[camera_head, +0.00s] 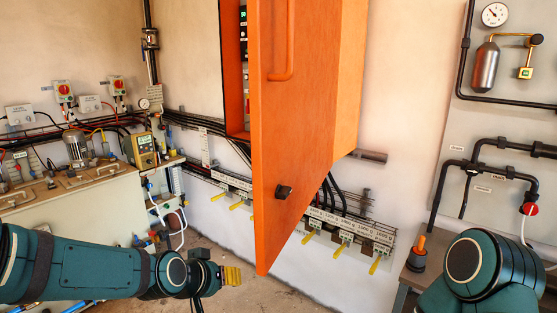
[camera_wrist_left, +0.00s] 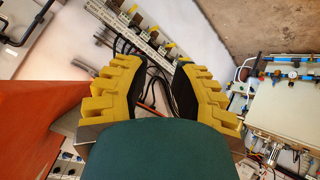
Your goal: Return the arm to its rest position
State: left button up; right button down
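My left arm (camera_head: 80,268) is teal with dark bands and comes in low from the left in the head view. Its gripper (camera_head: 231,276) has yellow fingers, points right, and is just left of the lower tip of the orange cabinet door. In the left wrist view the two ridged yellow fingers of this gripper (camera_wrist_left: 157,65) stand apart with nothing between them. My right arm (camera_head: 475,265) shows as a teal joint at the lower right of the head view. Its gripper is outside the picture.
The orange cabinet door (camera_head: 305,110) stands open in the middle. Yellow-handled valves (camera_head: 345,243) line the wall behind it. A bench with a yellow meter (camera_head: 142,150) is at the left. A grey panel with pipes and a gauge (camera_head: 494,14) is at the right. Floor shows below the door.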

pick_arm(q)
jog(key=s+d+f+g, duration=0.1)
jog(key=s+f+g, duration=0.35)
jog(key=f, duration=1.35)
jog(key=s+d+f+n+g, duration=0.1)
jog(key=s+f+g, duration=0.1)
jog(key=s+f, duration=1)
jog(key=shift+s+f+y, duration=0.3)
jog(key=shift+s+y, duration=0.1)
jog(key=shift+s, duration=0.8)
jog(key=shift+w+a, duration=0.15)
